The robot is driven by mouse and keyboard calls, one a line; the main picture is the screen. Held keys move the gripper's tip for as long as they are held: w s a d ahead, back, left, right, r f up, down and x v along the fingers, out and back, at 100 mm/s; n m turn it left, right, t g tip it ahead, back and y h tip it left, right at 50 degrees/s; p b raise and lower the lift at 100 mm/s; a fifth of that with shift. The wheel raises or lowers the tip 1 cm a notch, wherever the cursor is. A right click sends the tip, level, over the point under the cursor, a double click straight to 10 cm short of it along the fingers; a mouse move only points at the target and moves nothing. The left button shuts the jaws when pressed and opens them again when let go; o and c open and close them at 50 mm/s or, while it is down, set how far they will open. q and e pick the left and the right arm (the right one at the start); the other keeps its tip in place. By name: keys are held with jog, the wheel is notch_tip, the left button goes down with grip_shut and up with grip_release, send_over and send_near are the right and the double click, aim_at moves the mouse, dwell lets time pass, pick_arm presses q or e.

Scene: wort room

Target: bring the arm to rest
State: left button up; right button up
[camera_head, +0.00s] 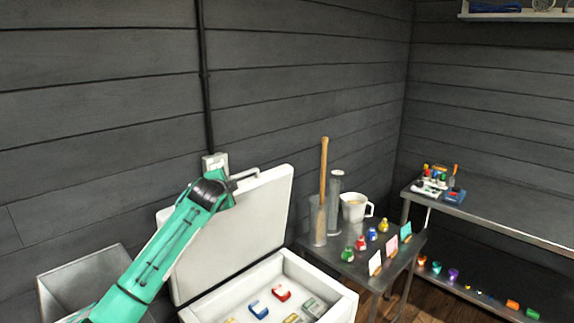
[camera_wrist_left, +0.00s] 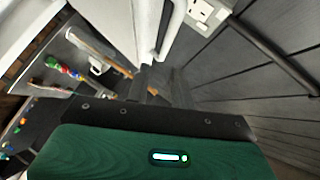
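My left arm, teal with a dark wrist, comes up from the lower left in the head view. My left gripper (camera_head: 228,196) is at the upper left edge of the raised white lid of a chest cooler (camera_head: 240,235), just below the lid's bar handle (camera_head: 245,174). In the left wrist view the pale handle (camera_wrist_left: 173,30) runs down close to the dark gripper fingers (camera_wrist_left: 160,84). I cannot tell whether they touch it or how far apart they are. My right gripper is not in view.
The open cooler (camera_head: 338,301) holds several coloured packs. Right of it, a small table (camera_head: 402,252) carries a clear cylinder with a wooden paddle (camera_head: 322,185), a white jug (camera_head: 355,208), coloured bottles and cards. A wall socket (camera_head: 215,162) is behind the gripper. A metal bench (camera_head: 490,215) stands far right.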

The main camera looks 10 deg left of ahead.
pick_arm(q)
jog(key=s+d+f+n+g+h, duration=0.1)
jog(key=s+d+f+n+g, duration=0.2)
jog(key=s+f, duration=1.05)
jog(key=s+d+f+n+g+h, duration=0.15)
jog(key=s+d+f, duration=0.35)
jog(key=s+f, duration=0.85)
jog(key=s+a+f+n+g+y, duration=0.1)
jog(key=s+f+n+g, duration=0.15)
jog(key=s, duration=1.35)
jog(key=s+a+f+n+g, duration=0.2)
jog(key=s+n+g, duration=0.2)
jog(key=s, duration=1.2)
notch_tip(320, 180, down, 32)
jog(key=s+f+g, duration=0.1)
jog(key=s+a+f+g, duration=0.1)
jog(key=s+a+f, duration=0.2)
jog(key=s+f, duration=1.5)
jog(key=shift+s, duration=0.4)
